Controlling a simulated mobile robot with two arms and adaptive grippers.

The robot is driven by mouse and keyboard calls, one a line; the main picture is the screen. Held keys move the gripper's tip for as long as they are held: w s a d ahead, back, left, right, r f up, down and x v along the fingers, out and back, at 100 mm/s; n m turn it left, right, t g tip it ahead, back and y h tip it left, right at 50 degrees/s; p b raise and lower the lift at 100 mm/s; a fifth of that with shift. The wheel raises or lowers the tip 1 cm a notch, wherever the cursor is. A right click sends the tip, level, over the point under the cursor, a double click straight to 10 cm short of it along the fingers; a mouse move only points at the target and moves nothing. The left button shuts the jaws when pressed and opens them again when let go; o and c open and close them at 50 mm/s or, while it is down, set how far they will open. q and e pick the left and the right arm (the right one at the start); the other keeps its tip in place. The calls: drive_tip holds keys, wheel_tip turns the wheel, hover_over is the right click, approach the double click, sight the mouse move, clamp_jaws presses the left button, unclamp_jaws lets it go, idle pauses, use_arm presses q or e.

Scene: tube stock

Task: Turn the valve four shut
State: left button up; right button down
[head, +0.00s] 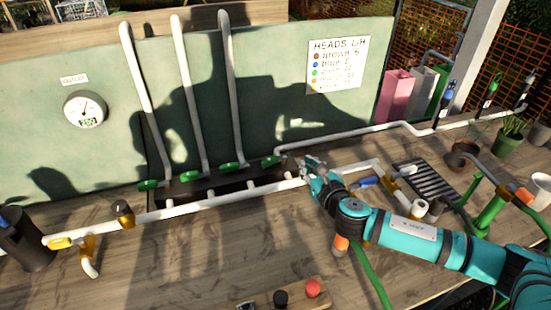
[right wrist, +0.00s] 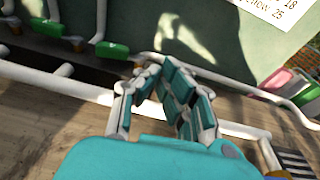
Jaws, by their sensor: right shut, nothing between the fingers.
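Several green valve handles sit in a row along the foot of the green panel, each on a white pipe. The rightmost handle (head: 270,161), which I take as valve four, lies roughly sideways where a white pipe runs off to the right. It also shows in the right wrist view (right wrist: 113,50), left of the fingers. My right gripper (head: 309,165) is shut and empty, just right of that handle and apart from it, above the white manifold pipe (head: 225,195). It fills the middle of the right wrist view (right wrist: 165,80). My left gripper is not in view.
A pressure gauge (head: 85,109) and a lettered sign (head: 337,64) are on the panel. A yellow-handled valve (head: 60,243) is at the left. A black grate (head: 440,180) and pots stand right. A board with red (head: 313,288) and black knobs lies in front.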

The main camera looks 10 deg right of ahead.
drive_tip(key=s+a+n+g+y, duration=0.2)
drive_tip(key=s+a+y, duration=0.2)
drive_tip(key=s, duration=0.4)
drive_tip(key=p, duration=0.3)
approach(269, 166)
drive_tip(key=x, duration=0.6)
drive_tip(key=shift+w+a+f, duration=0.1)
drive_tip(key=shift+w+a, duration=0.05)
drive_tip(key=shift+w, duration=0.15)
